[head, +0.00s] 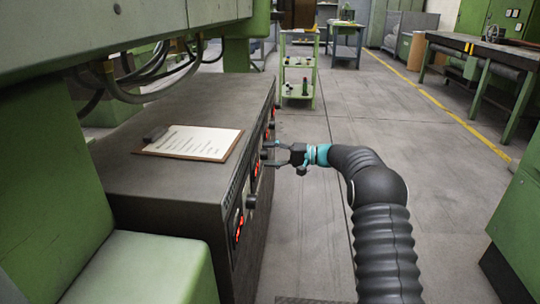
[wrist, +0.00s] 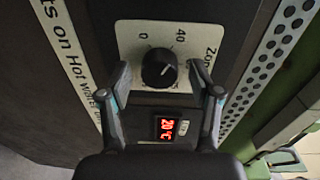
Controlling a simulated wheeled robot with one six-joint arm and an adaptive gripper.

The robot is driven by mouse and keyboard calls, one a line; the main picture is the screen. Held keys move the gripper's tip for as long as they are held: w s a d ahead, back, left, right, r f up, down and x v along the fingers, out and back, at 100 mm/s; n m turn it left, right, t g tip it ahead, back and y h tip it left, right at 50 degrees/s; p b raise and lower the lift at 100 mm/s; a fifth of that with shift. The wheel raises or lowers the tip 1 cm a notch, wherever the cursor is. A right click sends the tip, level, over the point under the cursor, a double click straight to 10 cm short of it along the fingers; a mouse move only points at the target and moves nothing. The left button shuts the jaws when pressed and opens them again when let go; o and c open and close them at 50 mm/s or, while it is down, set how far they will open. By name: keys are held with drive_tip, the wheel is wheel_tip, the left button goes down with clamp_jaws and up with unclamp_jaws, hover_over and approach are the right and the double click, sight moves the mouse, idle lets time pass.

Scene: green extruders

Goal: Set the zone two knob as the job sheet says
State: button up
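A round black knob (wrist: 158,70) sits on a pale dial plate (wrist: 128,38) marked 0 and 40, with other marks partly hidden. Its label begins "Zo"; the zone number is covered by a finger. My gripper (wrist: 159,78) is open, one finger on each side of the knob, with gaps visible. In the head view my gripper (head: 270,155) is at the front of the dark cabinet (head: 190,98). The job sheet (head: 195,141) lies on a clipboard on the cabinet; its writing is too small to read.
Green machine parts (head: 150,270) stand at left and cables hang above the cabinet. A green trolley (head: 298,75) stands farther back. The grey floor right of the cabinet is clear.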

drive_tip(key=d, duration=1.2)
drive_tip(key=shift+s+r, duration=0.35)
drive_tip(key=shift+s, duration=0.05)
